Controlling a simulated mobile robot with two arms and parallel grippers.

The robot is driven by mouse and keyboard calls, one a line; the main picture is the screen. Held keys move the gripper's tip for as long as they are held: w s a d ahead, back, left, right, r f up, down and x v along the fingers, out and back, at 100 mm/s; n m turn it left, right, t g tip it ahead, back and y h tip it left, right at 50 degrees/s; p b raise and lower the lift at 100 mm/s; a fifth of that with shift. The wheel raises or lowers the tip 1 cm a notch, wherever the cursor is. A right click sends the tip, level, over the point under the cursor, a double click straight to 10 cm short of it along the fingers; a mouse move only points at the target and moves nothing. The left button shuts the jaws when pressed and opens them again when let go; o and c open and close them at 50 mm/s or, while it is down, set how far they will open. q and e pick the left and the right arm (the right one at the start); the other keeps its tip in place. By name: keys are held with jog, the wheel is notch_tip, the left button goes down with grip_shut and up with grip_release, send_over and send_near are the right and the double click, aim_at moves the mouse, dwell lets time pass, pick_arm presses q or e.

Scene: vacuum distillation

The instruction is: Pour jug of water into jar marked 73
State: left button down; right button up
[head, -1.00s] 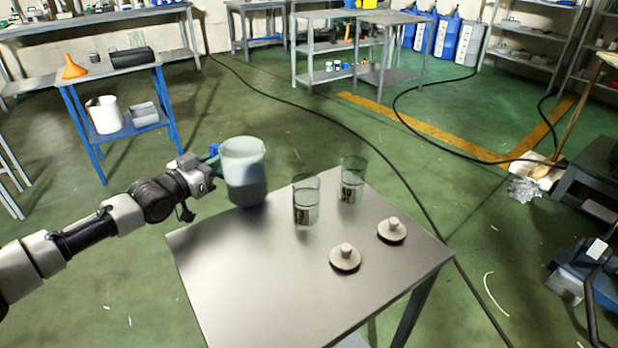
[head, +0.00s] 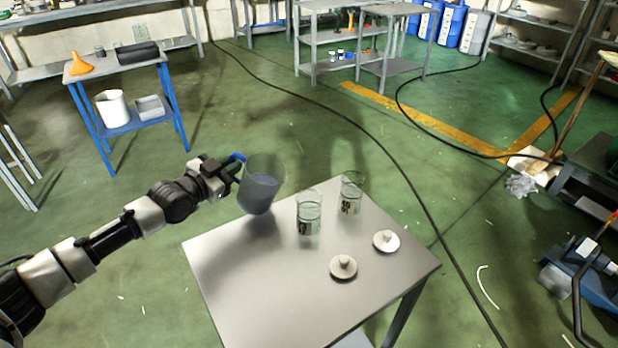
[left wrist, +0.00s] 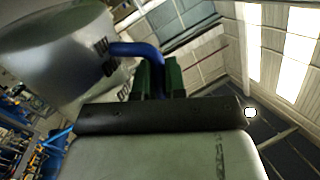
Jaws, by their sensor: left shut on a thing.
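The jug (head: 259,190) is translucent with greyish water in it. My left gripper (head: 236,168) is shut on its blue handle and holds it tilted to the right, above the back left of the metal table. In the left wrist view the jug (left wrist: 60,50) fills the upper left, with the blue handle (left wrist: 140,50) at the gripper (left wrist: 158,78). Two clear glass jars stand upright on the table: a nearer jar (head: 309,214) just right of the jug, and a farther jar (head: 351,193). Both have dark label marks, too small to read. My right gripper is out of view.
Two round knobbed lids (head: 343,267) and (head: 386,241) lie on the metal table (head: 270,290) in front of the jars. The table's front left is clear. A blue cart (head: 130,125) stands behind at left. A black cable (head: 400,180) crosses the floor.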

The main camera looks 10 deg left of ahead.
aim_at(241, 155)
pick_arm(q)
jog(key=shift+s+d+r+m+p, duration=0.15)
jog(key=shift+d+r+m, duration=0.15)
jog(key=shift+r, duration=0.2)
jog(key=shift+d+r+m+p, duration=0.15)
jog(key=shift+d+r+m, duration=0.1)
jog(key=shift+r, duration=0.25)
jog(key=d+r+p, duration=0.1)
jog(key=p, duration=0.2)
jog(key=d+r+m+p, duration=0.1)
jog(key=p, duration=0.2)
jog(key=shift+s+r+m+y, duration=0.15)
jog(key=shift+m+y, duration=0.1)
jog(key=shift+y, duration=0.05)
jog(key=shift+d, duration=0.1)
jog(key=shift+s, duration=0.1)
jog(key=shift+m+p, duration=0.3)
jog(key=shift+p, duration=0.15)
jog(key=shift+d+r+p, duration=0.2)
jog(key=shift+r+p, duration=0.05)
jog(key=shift+p, duration=0.05)
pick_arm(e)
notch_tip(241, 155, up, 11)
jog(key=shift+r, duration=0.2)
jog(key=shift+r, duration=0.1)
